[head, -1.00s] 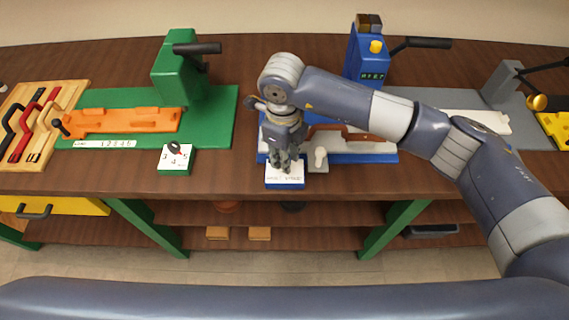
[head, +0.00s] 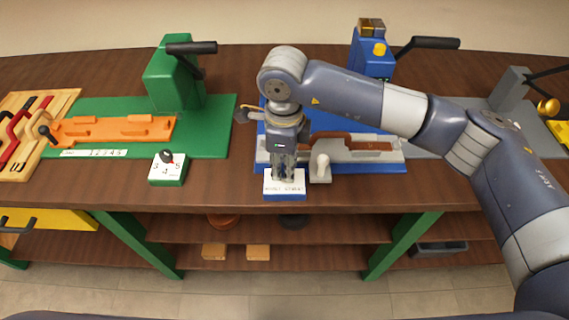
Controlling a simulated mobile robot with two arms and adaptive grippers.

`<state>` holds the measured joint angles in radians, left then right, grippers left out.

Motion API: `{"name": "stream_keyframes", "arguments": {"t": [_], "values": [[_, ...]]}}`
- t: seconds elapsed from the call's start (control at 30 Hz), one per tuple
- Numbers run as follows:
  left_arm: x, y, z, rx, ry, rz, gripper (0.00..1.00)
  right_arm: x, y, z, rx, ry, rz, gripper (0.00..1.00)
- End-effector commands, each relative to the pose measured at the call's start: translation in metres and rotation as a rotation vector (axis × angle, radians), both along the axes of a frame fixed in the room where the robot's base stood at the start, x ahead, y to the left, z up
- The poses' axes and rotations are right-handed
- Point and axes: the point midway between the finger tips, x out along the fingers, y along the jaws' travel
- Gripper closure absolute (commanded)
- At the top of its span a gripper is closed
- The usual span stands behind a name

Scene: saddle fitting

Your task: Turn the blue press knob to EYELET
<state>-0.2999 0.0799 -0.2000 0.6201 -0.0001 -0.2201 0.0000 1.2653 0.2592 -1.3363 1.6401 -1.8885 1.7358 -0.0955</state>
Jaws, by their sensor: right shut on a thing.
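The blue press (head: 372,62) stands at the back of the bench, with a yellow button and a dark lever. Its blue base (head: 330,162) carries a grey fixture holding a brown strip. The knob box (head: 285,189) is a small blue block with a white lettered top at the bench's front edge; the lettering is too small to read. My right gripper (head: 284,176) points straight down over this box and is shut on the knob, which its fingers hide. Which setting the knob points at cannot be seen. My left gripper is not in view.
A green press (head: 173,80) with an orange fixture (head: 118,129) and its own dial box (head: 168,168) stand to the left. A small grey block with a pale knob (head: 320,168) sits close right of my right gripper. A grey press (head: 510,90) stands far right.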

Motion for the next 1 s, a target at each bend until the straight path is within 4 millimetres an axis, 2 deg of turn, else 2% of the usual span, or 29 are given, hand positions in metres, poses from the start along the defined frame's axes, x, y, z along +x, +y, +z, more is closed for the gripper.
{"name": "stream_keyframes", "arguments": {"t": [0.13,0.17,0.23,0.53,0.67,0.77,1.0], "values": [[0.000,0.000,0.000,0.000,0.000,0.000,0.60,0.000,0.000,0.001,0.001,-0.001,0.001,1.00],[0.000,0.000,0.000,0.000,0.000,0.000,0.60,0.000,0.000,0.001,0.001,-0.001,0.001,0.72],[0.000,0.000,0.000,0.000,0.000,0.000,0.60,0.000,0.000,0.001,0.001,-0.001,0.001,0.56],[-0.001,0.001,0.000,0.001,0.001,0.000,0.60,0.000,0.000,0.000,0.001,-0.001,0.000,0.55],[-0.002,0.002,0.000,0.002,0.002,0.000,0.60,0.000,0.000,0.007,0.002,-0.002,-0.001,0.55],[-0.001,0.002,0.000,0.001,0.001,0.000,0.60,0.001,0.001,0.021,0.003,-0.005,0.000,0.55],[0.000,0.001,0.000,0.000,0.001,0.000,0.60,-0.001,0.001,0.072,0.002,-0.005,0.000,0.55]]}}
